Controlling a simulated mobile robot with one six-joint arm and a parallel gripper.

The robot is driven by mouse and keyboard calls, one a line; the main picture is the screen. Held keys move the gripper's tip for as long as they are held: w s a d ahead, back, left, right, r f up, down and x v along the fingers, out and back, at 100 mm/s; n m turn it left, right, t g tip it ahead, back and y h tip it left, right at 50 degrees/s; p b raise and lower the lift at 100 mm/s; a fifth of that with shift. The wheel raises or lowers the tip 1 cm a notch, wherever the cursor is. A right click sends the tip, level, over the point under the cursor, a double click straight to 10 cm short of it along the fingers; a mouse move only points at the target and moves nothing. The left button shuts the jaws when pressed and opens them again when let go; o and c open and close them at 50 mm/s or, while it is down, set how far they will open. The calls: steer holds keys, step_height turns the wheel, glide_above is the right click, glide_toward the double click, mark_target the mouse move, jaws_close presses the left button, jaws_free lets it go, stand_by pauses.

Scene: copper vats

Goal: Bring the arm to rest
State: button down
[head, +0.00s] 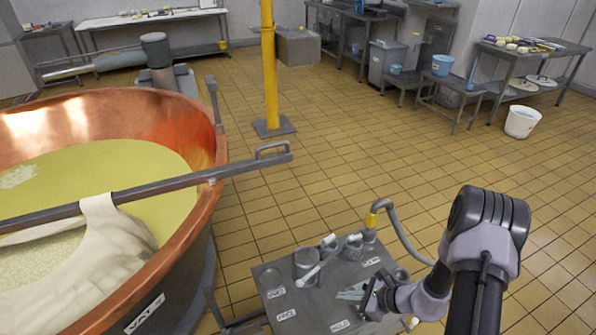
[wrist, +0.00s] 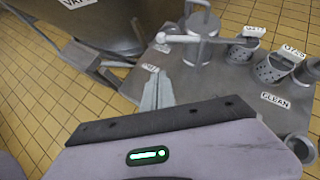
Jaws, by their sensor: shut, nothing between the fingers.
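My arm reaches down from the lower right of the head view, bent at the elbow. My gripper (head: 350,293) is over the front part of a grey metal stand (head: 307,321) with labels on it. In the wrist view my gripper (wrist: 154,88) has its fingers together and holds nothing. Its fingertips point toward the stand's edge by a label. I cannot tell how high above the stand top they are.
A copper vat (head: 209,200) with pale liquid, a bar and draped cloth stands left of the stand. The stand carries a metal canister (head: 306,263), perforated cups and a hose (head: 403,232). A yellow post (head: 270,75) rises behind.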

steer(key=s+a+r+n+g, duration=0.1)
steer(key=a+r+n, duration=0.25)
steer(key=r, duration=0.55)
steer(key=s+a+r+n+g+h, duration=0.15)
steer(key=r+n, duration=0.25)
steer(key=r, duration=0.4)
steer(key=a+r+n, duration=0.3)
steer(key=r, duration=0.6)
steer(key=s+r+n+t+h, duration=0.2)
steer(key=s+r+n+h, duration=0.3)
steer(key=s+r+n, duration=0.4)
steer(key=s+r, duration=0.5)
steer(key=s, duration=0.3)
steer(key=shift+d+r+n+t, duration=0.15)
steer(key=shift+d+n+t, duration=0.05)
steer(key=shift+n+t, duration=0.15)
steer(key=shift+w, duration=0.1)
